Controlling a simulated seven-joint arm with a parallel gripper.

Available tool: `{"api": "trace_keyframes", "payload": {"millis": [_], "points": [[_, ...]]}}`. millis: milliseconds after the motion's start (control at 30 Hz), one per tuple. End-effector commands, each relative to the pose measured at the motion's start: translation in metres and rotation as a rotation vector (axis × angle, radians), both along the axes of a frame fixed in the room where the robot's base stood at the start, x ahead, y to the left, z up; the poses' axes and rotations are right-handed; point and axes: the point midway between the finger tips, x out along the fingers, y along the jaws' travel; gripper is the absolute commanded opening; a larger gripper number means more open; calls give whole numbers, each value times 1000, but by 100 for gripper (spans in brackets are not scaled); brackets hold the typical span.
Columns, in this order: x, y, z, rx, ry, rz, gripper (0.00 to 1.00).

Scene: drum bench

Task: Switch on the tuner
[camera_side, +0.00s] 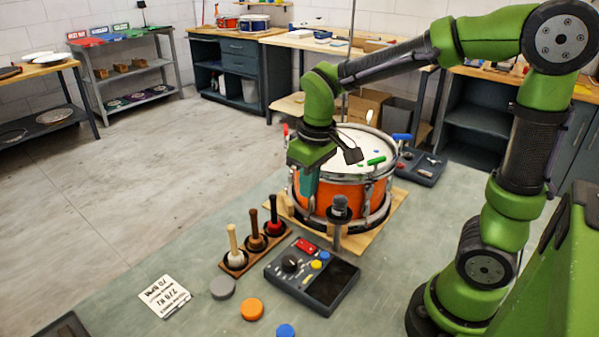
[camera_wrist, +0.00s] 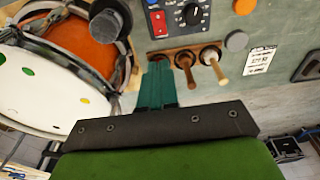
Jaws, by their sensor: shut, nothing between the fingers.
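The tuner (camera_side: 341,284) is a dark grey box on the bench in front of the drum, with a black knob (camera_side: 290,264), a red switch (camera_side: 305,246), yellow and blue buttons and a dark screen. In the wrist view part of the tuner (camera_wrist: 174,8) shows at the top edge, with its red switch (camera_wrist: 158,23) and knob (camera_wrist: 193,14); the rest is cut off. My gripper (camera_side: 307,198) has teal fingers, is shut and empty, and hangs at the drum's near left side, above and behind the tuner. In the wrist view the fingertips (camera_wrist: 158,66) appear below the red switch.
An orange drum (camera_side: 345,190) with a white head stands on a wooden board (camera_side: 389,222). A dark upright post (camera_side: 339,210) stands between drum and tuner. A wooden rack (camera_side: 236,268) of mallets is left of the tuner. Grey (camera_side: 222,288), orange (camera_side: 252,309) and blue discs lie in front.

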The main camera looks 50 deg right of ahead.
Motion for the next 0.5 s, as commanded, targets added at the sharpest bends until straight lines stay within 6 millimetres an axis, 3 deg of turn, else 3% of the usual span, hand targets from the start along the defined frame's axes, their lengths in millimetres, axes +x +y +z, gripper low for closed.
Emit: {"api": "trace_keyframes", "payload": {"millis": [300,500], "points": [[0,0,-2,1,0,-1,0],[2,0,-27,1,5,-1,0]]}}
